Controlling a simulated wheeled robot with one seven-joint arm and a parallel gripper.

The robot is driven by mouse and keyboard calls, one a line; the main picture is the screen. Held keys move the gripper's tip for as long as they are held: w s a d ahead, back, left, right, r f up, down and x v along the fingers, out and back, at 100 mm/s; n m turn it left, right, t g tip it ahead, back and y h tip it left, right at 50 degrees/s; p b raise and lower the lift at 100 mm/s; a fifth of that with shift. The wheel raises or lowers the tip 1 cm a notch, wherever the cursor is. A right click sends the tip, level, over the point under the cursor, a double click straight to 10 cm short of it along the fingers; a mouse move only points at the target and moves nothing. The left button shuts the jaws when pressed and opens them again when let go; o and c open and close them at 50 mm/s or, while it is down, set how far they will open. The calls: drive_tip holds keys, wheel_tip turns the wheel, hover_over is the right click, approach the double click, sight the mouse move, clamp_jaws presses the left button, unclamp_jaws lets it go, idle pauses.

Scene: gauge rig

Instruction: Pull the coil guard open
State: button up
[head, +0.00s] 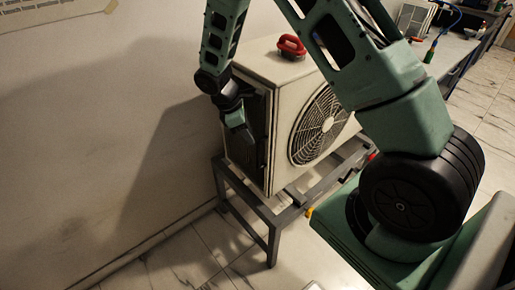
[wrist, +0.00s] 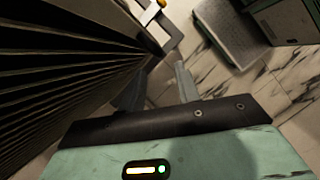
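The coil guard (head: 261,128) is a dark panel on the left side of the beige outdoor unit (head: 285,80). In the wrist view, a surface of dark slats (wrist: 60,70) fills the left side, close beside my gripper. My gripper (head: 243,143) is at the guard's side of the unit, pointing down. In the wrist view, the two fingers of my gripper (wrist: 158,88) stand apart with a gap between them, and nothing shows in the gap. The left finger is dark and near the slats; I cannot tell whether it touches them. The guard's handle or edge is not clear.
The unit, with a round fan grille (head: 320,125), stands on a grey metal frame (head: 262,212). A red clamp-like object (head: 291,46) lies on top. A white wall (head: 90,130) is at the left. A bench (head: 440,55) stands at the back right.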

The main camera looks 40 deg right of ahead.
drive_tip(key=p, duration=0.1)
hover_over(258, 166)
drive_tip(key=f, duration=0.7)
drive_tip(key=shift+w+d+f, duration=0.25)
drive_tip(key=shift+f, duration=0.1)
clamp_jaws()
